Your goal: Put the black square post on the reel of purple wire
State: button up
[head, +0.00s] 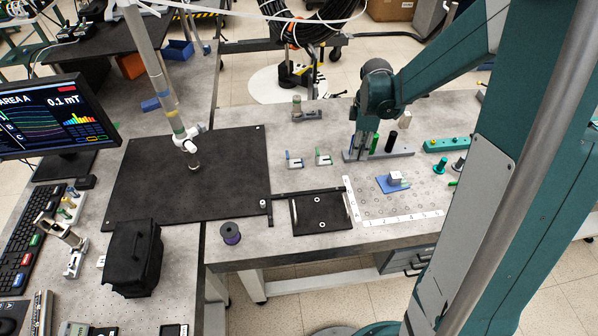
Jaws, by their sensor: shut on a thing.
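The reel of purple wire (231,233) stands on the grey bench near its front edge, at the lower left, with a black flange on top. My gripper (362,148) points down at the left part of a grey rack (404,152), far to the right of and behind the reel. It is shut on a dark upright piece, which I take for the black square post; the fingers hide most of it. I cannot tell whether it still touches the rack. A green post (376,141) and another black post (391,142) stand in the rack just right of my gripper.
A black framed plate (322,222) lies between the reel and a perforated grid (400,208) with a blue piece (386,185) on it. Two small brackets (295,160) stand left of the rack. A black mat (190,180) and a black bag (132,258) lie farther left.

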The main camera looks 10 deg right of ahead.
jog(key=a, duration=0.2)
notch_tip(320, 180, up, 6)
jog(key=n+p, duration=0.2)
jog(key=n, duration=0.1)
send_over(229, 230)
dwell(0.4)
jog(key=shift+f, duration=0.15)
jog(key=shift+f+b, duration=0.4)
jog(key=shift+f, duration=2.45)
jog(key=shift+f, duration=2.05)
